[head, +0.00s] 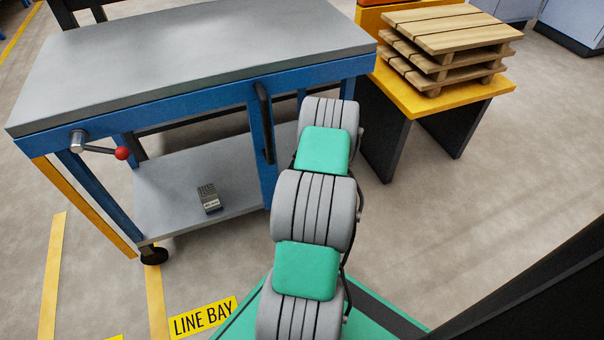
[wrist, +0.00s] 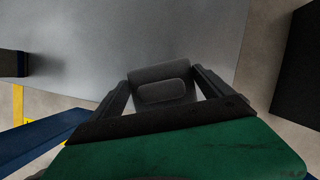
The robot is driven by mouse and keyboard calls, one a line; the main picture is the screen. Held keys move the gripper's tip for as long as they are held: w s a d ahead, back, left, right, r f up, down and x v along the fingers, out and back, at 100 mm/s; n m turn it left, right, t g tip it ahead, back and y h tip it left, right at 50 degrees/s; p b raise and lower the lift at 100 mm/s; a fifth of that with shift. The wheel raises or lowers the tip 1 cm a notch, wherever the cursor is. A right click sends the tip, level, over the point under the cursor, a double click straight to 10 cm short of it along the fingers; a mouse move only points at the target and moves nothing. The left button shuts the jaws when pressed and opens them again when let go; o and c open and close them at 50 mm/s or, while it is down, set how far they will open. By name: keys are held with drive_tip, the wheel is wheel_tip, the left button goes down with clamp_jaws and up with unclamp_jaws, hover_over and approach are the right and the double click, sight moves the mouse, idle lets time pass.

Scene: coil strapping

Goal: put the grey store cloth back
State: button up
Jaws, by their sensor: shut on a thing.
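In the wrist view, my gripper (wrist: 163,97) is shut on a dark grey, soft-cornered bundle, which I take to be the grey store cloth (wrist: 162,74). A smaller rounded fold or pad shows on its near face. The two black fingers stand on either side of it, and a broad grey surface lies behind it. In the head view, my grey and green arm reaches forward beside the right end of the blue workbench (head: 190,50). My gripper and the cloth are hidden there behind the arm.
A small grey labelled object (head: 209,198) sits on the bench's lower shelf (head: 170,190). A black upright bar (head: 264,120) and a red-knobbed vice handle (head: 121,153) stick out at the bench front. Wooden pallets (head: 450,45) lie on a yellow stand (head: 440,97) at right. The bench top is bare.

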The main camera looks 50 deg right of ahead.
wheel_tip(320, 180, down, 3)
drive_tip(key=shift+f+b, duration=0.2)
drive_tip(key=shift+b, duration=0.35)
drive_tip(key=shift+r, duration=0.15)
drive_tip(key=o, duration=1.1)
drive_tip(key=shift+c, duration=0.2)
drive_tip(key=shift+r, duration=0.2)
drive_tip(key=p+v, duration=0.5)
drive_tip(key=v, duration=0.6)
drive_tip(key=shift+s+r+p, duration=0.2)
drive_tip(key=shift+r+p, duration=0.1)
drive_tip(key=shift+p, duration=0.1)
